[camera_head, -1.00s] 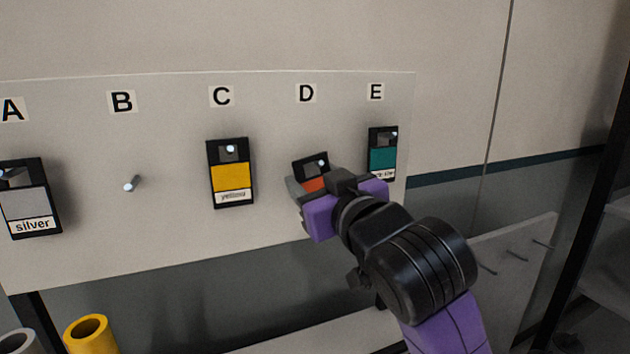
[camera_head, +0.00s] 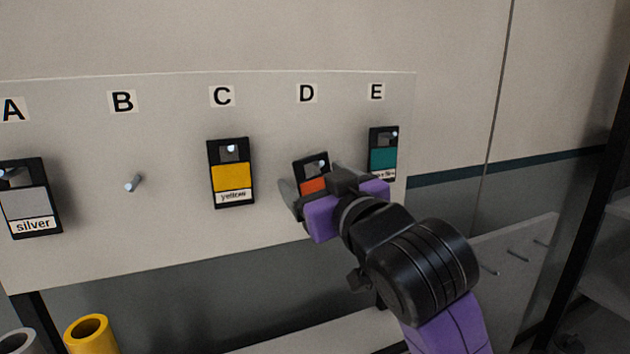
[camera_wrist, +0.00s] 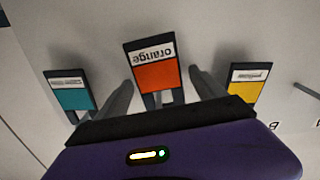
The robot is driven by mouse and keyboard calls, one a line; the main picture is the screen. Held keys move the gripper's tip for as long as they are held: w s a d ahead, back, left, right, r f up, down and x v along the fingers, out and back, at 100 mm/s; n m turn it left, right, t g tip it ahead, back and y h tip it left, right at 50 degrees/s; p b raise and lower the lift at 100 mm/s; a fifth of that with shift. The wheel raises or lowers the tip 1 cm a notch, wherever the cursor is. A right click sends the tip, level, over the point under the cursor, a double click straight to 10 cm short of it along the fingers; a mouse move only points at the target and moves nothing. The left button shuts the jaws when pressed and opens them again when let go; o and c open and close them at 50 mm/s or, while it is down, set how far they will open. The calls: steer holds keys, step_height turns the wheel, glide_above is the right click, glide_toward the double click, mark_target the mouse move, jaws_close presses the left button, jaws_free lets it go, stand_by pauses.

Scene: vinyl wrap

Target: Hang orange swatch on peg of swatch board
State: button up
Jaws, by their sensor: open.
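The orange swatch (camera_head: 313,184) is at the D position of the swatch board (camera_head: 270,116), with the peg tip showing in the hole at its top. It hangs slightly tilted. In the wrist view the orange swatch (camera_wrist: 157,76) appears upside down, label readable, between the two fingers. My gripper (camera_head: 312,187) is open, one finger on each side of the swatch, with visible gaps to it in the wrist view (camera_wrist: 160,90). The lower part of the swatch is hidden behind my gripper in the head view.
The silver swatch (camera_head: 27,203) hangs at A, yellow (camera_head: 232,178) at C and teal (camera_head: 382,160) at E. The B peg (camera_head: 133,183) is bare. A yellow roll (camera_head: 88,333) stands below at the left. A shelf frame (camera_head: 580,220) stands at the right.

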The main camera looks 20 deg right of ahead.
steer(key=s, duration=0.7)
steer(key=shift+s+b, duration=0.35)
steer(key=shift+b, duration=0.05)
step_height(320, 180, up, 6)
steer(key=t+y, duration=0.1)
steer(key=t, duration=0.2)
steer(key=s+d+f+m+h, duration=0.1)
steer(key=s+f+m, duration=0.1)
steer(key=s+f, duration=0.35)
steer(key=s+f+m+h, duration=0.1)
steer(key=s+f, duration=0.2)
steer(key=f, duration=0.6)
steer(key=s+d+f+m+h, duration=0.1)
steer(key=s+f+m, duration=0.1)
steer(key=s+f, duration=0.35)
steer(key=s+a+f+n+g+y, duration=0.2)
steer(key=s+f+g, duration=0.4)
steer(key=s+f, duration=1.5)
steer(key=shift+s+n, duration=0.4)
steer(key=shift+s, duration=0.45)
